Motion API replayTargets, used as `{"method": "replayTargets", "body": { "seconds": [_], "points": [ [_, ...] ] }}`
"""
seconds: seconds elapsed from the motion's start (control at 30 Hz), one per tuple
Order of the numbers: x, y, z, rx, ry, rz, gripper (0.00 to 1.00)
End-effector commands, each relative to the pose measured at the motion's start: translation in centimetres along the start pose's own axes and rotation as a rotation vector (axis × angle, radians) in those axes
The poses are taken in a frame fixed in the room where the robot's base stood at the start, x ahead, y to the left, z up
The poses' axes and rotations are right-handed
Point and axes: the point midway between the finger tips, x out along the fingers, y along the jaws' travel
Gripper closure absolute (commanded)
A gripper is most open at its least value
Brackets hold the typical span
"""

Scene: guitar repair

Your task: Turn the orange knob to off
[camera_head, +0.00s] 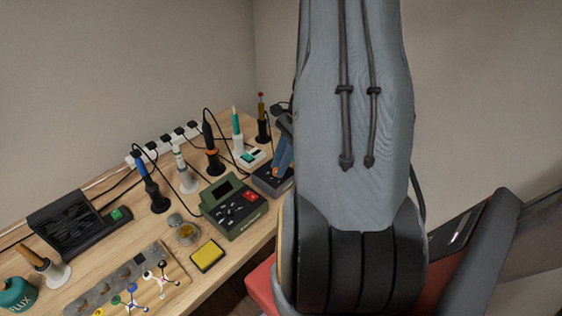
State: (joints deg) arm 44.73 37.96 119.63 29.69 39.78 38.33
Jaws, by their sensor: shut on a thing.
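The orange knob (275,171) shows as a small patch of orange on a dark blue-grey soldering station (262,182) near the desk's right edge. My gripper (279,168) reaches down to it from above, its blue fingers shut on the knob. Most of the knob lies hidden between the fingers, so which way it points cannot be told. My large grey arm covers the middle of the view and hides the station's right side.
Left of the station stands a green station (234,207) with a red switch. Several irons in stands, a power strip (165,145), a yellow sponge (207,256), and a black box (75,222) crowd the wooden desk. A red surface (262,287) shows below the desk edge.

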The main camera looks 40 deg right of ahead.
Motion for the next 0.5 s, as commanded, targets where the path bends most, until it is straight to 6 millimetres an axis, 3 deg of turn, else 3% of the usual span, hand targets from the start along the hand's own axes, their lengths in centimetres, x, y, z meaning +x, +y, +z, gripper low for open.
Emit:
{"method": "replayTargets", "body": {
  "seconds": [0.5],
  "points": [
    [0.00,-0.31,0.31,-0.406,0.025,0.170,1.00]
  ]
}}
